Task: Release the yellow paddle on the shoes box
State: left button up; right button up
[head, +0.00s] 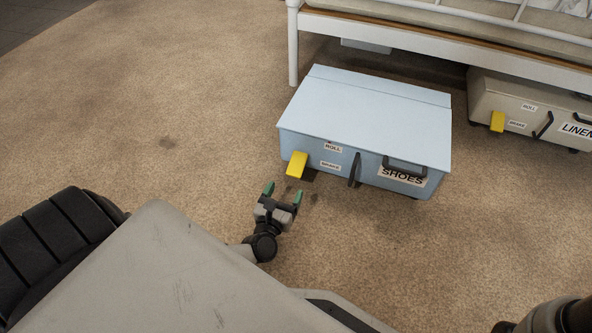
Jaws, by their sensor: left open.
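The shoes box (365,105) is a light blue, lidded box on the carpet, with a SHOES label at the right of its front. The yellow paddle (297,164) sticks out at the left end of that front, beside small ROLL and BRAKE labels. My left gripper (283,191) is open and empty, its green-tipped fingers pointing up the picture toward the box. It is just below the paddle in the picture, with a small visible gap between them. My right gripper is not in view.
A dark lever (354,169) and a dark handle (404,168) are on the box front. A white bed frame (430,36) stands behind. A beige linen box (513,97) with its own yellow paddle (497,121) is partly under it. The carpet left of the shoes box is clear.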

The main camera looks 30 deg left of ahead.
aim_at(294, 170)
pick_arm(q)
jog(key=b+x, duration=0.2)
jog(key=x, duration=0.5)
jog(key=shift+w+f+b, duration=0.1)
jog(key=shift+b, duration=0.25)
jog(key=shift+w+a, duration=0.1)
jog(key=shift+w, duration=0.3)
